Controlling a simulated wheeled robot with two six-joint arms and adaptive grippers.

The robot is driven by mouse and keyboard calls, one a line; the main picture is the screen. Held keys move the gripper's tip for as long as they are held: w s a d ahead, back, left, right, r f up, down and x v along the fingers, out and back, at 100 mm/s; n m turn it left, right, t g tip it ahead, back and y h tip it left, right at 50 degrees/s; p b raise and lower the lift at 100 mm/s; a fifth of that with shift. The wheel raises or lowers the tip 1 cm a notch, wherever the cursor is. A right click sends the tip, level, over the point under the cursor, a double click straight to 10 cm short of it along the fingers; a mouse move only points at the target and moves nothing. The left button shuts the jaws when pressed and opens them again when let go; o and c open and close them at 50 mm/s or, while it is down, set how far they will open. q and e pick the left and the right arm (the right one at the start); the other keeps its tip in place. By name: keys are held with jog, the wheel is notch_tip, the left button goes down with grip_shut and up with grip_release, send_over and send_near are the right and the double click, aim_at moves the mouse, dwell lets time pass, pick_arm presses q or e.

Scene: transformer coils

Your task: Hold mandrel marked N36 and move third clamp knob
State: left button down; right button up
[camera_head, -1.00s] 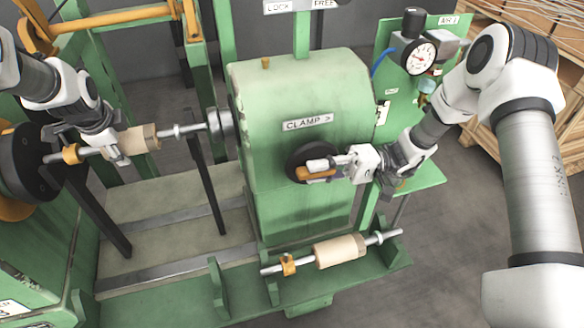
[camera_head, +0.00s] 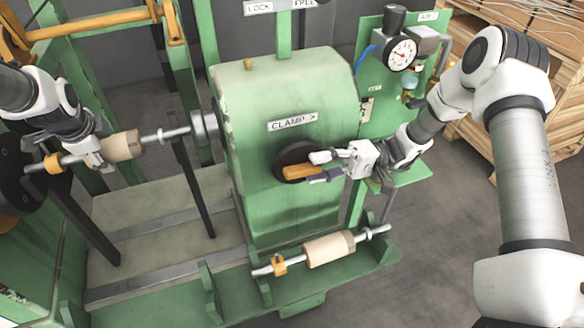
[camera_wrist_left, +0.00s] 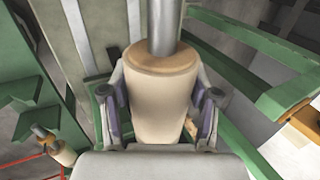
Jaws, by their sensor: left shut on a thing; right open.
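A mandrel (camera_head: 122,146) with a beige tapered body on a metal shaft lies between the dark round plate at the left and the green headstock's chuck. My left gripper (camera_head: 97,158) is shut on it; in the left wrist view the fingers sit on both sides of the beige body (camera_wrist_left: 165,105). No N36 mark is readable. The clamp knob (camera_head: 300,172) has an orange handle on a dark disc on the green housing, below the CLAMP label. My right gripper (camera_head: 324,168) is open, its fingers on either side of the handle's right end; contact cannot be told.
A second mandrel (camera_head: 328,248) lies on the green rests in front of the housing (camera_head: 285,95). A pressure gauge (camera_head: 402,54) stands on a green panel at the right. Wooden pallets (camera_head: 535,75) are behind my right arm. The LOCK/FREE sign is at the top.

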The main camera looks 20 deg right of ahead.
jog(key=d+f, duration=0.1)
jog(key=d, duration=0.7)
jog(key=shift+d, duration=0.3)
jog(key=shift+o, duration=0.3)
